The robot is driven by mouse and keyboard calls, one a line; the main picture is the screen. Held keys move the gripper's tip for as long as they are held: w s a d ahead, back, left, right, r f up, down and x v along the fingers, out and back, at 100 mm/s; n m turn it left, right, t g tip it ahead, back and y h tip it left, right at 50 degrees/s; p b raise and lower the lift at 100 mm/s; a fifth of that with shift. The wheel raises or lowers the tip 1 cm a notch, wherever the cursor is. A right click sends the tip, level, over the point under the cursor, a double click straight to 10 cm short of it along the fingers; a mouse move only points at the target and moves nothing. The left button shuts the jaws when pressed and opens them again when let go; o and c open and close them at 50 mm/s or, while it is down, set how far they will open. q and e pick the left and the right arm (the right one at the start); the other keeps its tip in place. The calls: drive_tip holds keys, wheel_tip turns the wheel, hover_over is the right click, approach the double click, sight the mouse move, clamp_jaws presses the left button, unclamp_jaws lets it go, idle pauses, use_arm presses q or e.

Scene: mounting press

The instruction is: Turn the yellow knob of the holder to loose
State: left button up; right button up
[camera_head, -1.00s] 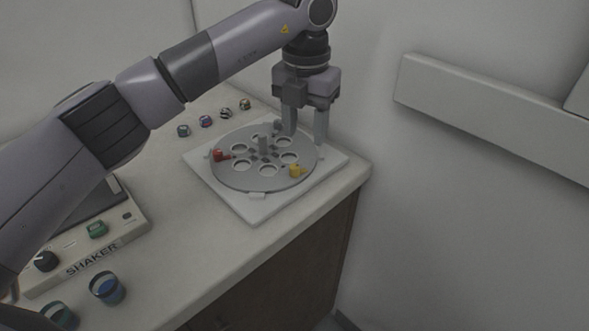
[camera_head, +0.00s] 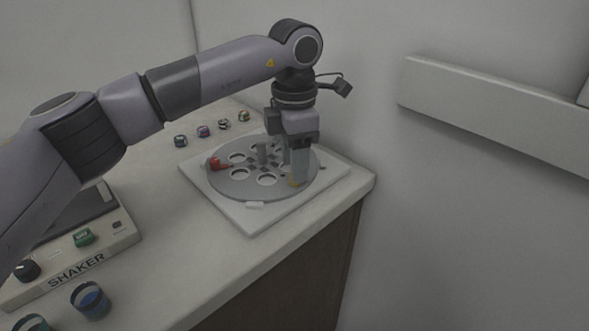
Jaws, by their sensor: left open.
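The holder is a round grey disc (camera_head: 225,188) with several round holes and a short central post (camera_head: 262,152), lying on a white square base (camera_head: 255,218). The yellow knob (camera_head: 293,182) is at the disc's front right and is mostly hidden behind my left gripper's fingers. A red knob (camera_head: 216,163) sits at the disc's left edge. My left gripper (camera_head: 297,178) points straight down over the yellow knob, its fingertips at about knob height. It is open; whether the fingers touch the knob cannot be told. My right gripper is not in view.
A shaker (camera_head: 75,260) with a black dial and a green switch stands at the left. Two blue-banded jars (camera_head: 91,300) are at the front left. Several small coloured pieces (camera_head: 203,131) line the back. A wall is close on the right.

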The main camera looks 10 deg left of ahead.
use_arm(q)
drive_tip(key=shift+f, duration=1.15)
drive_tip(key=shift+c, duration=0.3)
clamp_jaws()
drive_tip(key=shift+r+n+p, duration=0.1)
drive_tip(key=shift+n+p, duration=0.2)
drive_tip(key=shift+n, duration=1.3)
drive_tip(key=shift+o, duration=0.3)
unclamp_jaws()
